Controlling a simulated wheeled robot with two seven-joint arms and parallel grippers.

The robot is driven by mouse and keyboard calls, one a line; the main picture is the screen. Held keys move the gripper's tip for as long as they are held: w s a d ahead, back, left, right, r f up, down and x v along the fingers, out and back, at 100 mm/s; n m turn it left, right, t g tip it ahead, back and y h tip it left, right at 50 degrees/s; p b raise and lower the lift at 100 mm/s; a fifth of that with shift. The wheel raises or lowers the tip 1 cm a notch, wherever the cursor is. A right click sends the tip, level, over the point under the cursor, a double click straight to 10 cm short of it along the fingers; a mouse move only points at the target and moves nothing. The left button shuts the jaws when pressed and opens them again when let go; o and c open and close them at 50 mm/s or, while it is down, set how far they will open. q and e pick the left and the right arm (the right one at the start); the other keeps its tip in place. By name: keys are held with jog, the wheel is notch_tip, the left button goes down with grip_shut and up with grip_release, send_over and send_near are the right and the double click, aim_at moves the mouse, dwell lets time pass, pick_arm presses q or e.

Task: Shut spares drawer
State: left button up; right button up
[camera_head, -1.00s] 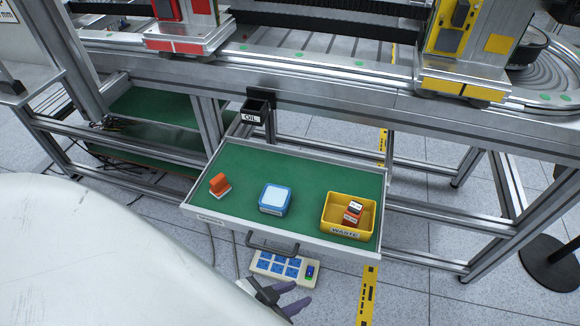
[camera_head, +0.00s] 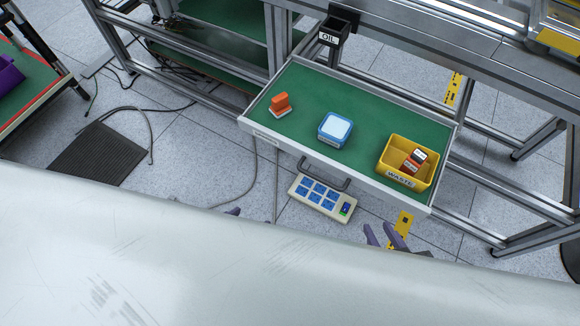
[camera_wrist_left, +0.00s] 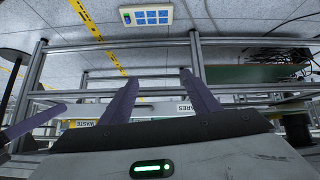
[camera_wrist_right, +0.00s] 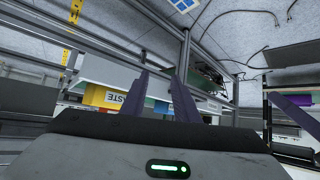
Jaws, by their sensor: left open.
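The spares drawer (camera_head: 300,145) is pulled out under the bench, with a green floor, a pale front and a dark bar handle (camera_head: 325,174). It holds an orange part (camera_head: 280,104), a blue-and-white box (camera_head: 335,130) and a yellow WASTE bin (camera_head: 411,160). My left gripper (camera_head: 233,211) shows only as a purple tip below the drawer's front left, the rest hidden by my white body. It is open in the left wrist view (camera_wrist_left: 158,82). My right gripper (camera_head: 386,236) is open, below the front right of the drawer. Both grippers look empty and apart from the handle.
A black OIL holder (camera_head: 336,36) hangs on the bench frame behind the drawer. Cables and a dark mat (camera_head: 97,152) lie on the tiled floor at left. Aluminium legs stand at right.

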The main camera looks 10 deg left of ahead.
aim_at(320, 179)
jog(key=w+a+n+y+b, duration=0.3)
jog(key=a+n, duration=0.2)
jog(key=n, duration=0.1)
jog(key=w+a+f+n+y+b, duration=0.1)
jog(key=w+a+n+y+b, duration=0.2)
jog(key=n, duration=0.3)
jog(key=w+a+f+n+y+b, duration=0.1)
jog(key=w+a+n+y+b, duration=0.1)
jog(key=a+n, duration=0.4)
jog(key=shift+w+a+f+g+y+b, duration=0.1)
jog(key=shift+w+a+g+y+b, duration=0.1)
jog(key=shift+w+y, duration=0.35)
jog(key=shift+w+a+f+g+y+b, duration=0.1)
jog(key=shift+w+g+y+b, duration=0.15)
jog(key=shift+w, duration=0.6)
jog(key=shift+w+a+f, duration=0.1)
jog(key=shift+w+a, duration=0.3)
jog(key=shift+a, duration=0.15)
pick_arm(q)
notch_tip(320, 179, down, 6)
jog(key=shift+w+d+t, duration=0.15)
jog(key=shift+d+t, duration=0.05)
jog(key=shift+t, duration=0.1)
jog(key=shift+f, duration=0.15)
jog(key=shift+f, duration=0.1)
pick_arm(e)
grip_shut()
